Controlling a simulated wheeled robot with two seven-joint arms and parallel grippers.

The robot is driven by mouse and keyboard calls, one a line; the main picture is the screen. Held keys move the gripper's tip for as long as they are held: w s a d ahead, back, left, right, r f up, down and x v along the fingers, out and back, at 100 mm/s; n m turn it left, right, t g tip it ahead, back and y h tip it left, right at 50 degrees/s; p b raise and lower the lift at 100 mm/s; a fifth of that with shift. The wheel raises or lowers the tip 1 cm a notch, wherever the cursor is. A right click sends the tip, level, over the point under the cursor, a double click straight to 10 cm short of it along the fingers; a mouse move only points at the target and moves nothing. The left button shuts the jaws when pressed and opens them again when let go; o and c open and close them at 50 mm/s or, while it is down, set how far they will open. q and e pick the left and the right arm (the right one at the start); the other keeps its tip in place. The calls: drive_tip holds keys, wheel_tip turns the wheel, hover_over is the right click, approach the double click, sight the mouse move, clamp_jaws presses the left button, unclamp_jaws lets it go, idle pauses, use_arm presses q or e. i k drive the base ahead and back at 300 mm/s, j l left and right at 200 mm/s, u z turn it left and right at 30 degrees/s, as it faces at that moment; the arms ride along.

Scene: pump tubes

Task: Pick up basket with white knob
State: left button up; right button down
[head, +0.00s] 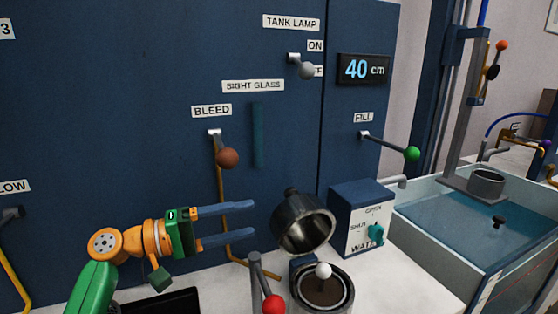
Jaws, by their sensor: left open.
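A small white knob (323,271) stands up from a round metal basket or pot (322,297) with a brown inside, at the bottom centre of the head view. The lower part of this vessel is cut off by the picture's edge. My left gripper (252,220) is open and empty, with two blue fingers pointing right. It is up and to the left of the white knob, apart from it. My right gripper is not in view.
A tilted metal cup (303,222) is just right of my left fingertips. A red-knobbed lever (273,304) stands left of the white knob. A blue valve box (362,216) and a water tank (465,235) are to the right. A blue panel (120,100) closes off the back.

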sight(320, 291)
drive_tip(key=k+j, duration=0.35)
drive_tip(key=k, duration=0.2)
drive_tip(key=k+j, duration=0.35)
drive_tip(key=k, duration=0.15)
drive_tip(key=k+j, duration=0.35)
drive_tip(key=k, duration=0.2)
